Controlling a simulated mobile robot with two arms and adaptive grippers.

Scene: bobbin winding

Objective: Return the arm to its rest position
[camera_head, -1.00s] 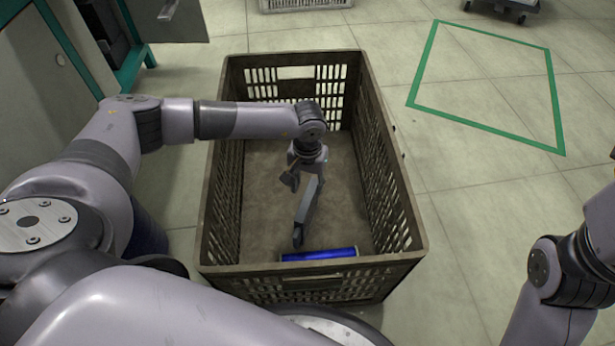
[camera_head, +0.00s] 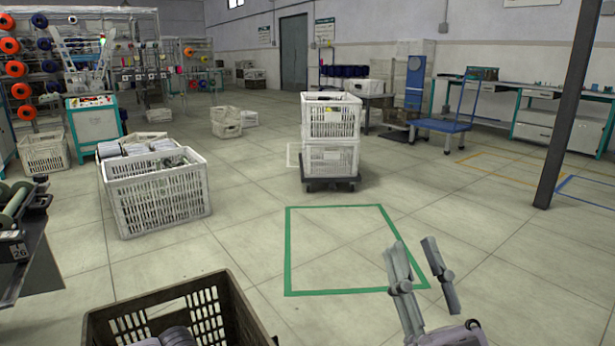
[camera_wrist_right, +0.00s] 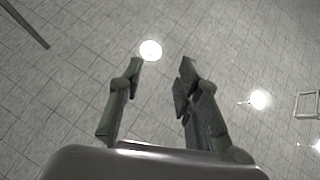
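My right gripper (camera_head: 412,252) is at the lower right of the head view, fingers pointing up. Its fingers are spread, with nothing between them. It also shows open and empty in the right wrist view (camera_wrist_right: 160,68), against a tiled surface with bright round spots. A rounded grey part of my left arm (camera_head: 178,337) shows at the bottom edge, over the brown crate (camera_head: 226,290). My left gripper is out of view. Only the far part of the crate shows; its contents are hidden below the frame.
A green taped rectangle (camera_head: 289,250) marks clear floor behind the right gripper. White crates (camera_head: 330,122) stand stacked on a dolly beyond it. Another white crate (camera_head: 160,200) stands left. A dark machine (camera_head: 20,250) is at the left edge, a grey pillar (camera_head: 565,120) at right.

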